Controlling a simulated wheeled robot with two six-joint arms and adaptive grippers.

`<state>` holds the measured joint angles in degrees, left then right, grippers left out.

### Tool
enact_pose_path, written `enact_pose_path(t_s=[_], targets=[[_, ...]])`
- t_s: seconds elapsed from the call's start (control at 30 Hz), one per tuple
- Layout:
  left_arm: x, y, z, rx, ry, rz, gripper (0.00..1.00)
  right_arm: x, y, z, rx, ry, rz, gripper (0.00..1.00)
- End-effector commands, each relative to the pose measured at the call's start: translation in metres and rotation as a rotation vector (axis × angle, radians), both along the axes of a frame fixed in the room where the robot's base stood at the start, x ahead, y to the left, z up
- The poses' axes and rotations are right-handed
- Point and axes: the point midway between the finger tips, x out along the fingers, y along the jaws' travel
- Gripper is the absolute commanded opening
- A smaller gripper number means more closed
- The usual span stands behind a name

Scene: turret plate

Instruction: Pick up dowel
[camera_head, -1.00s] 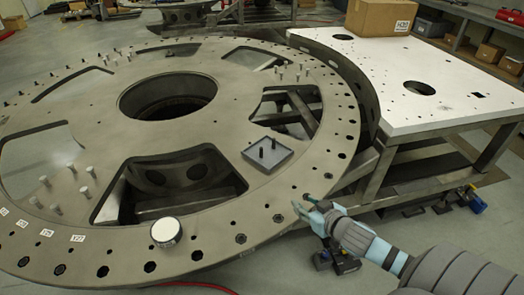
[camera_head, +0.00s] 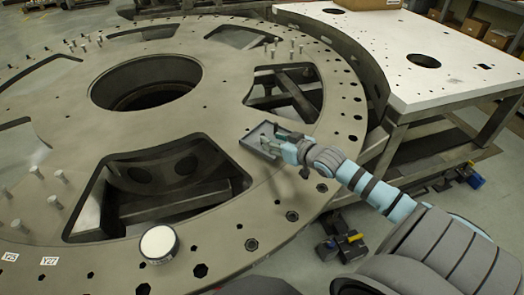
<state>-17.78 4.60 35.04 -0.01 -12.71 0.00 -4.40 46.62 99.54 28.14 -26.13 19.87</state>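The small square grey tray (camera_head: 254,134) sits on the big round turret plate (camera_head: 225,110), right of its centre hole. My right gripper (camera_head: 268,143) reaches in from the right and its fingers are over the tray. The dark upright dowels in the tray are hidden or blend in with the fingers, so I cannot tell whether the fingers touch one or are closed. Groups of light grey dowels (camera_head: 54,201) stand on the plate at the left, and more (camera_head: 283,48) stand at the back. My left gripper is not in view.
A white round canister (camera_head: 158,243) stands near the plate's front edge. Large cutouts and bolt holes break up the plate. A white-topped table (camera_head: 420,60) with a cardboard box stands at the right. Tools (camera_head: 342,246) lie on the floor beside the plate.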

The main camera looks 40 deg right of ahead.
Motion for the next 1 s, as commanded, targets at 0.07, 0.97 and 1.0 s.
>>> enact_pose_path(t_s=[0.07, 0.97, 1.0], targets=[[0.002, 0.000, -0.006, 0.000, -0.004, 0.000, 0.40, 0.009, 0.001, -0.003, 0.003, -0.003, 0.002, 0.36], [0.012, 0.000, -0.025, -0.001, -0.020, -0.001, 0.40, 0.058, -0.001, -0.022, 0.000, -0.001, 0.009, 0.00], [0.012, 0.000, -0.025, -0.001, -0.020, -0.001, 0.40, 0.058, -0.001, -0.022, 0.000, -0.001, 0.009, 0.00]])
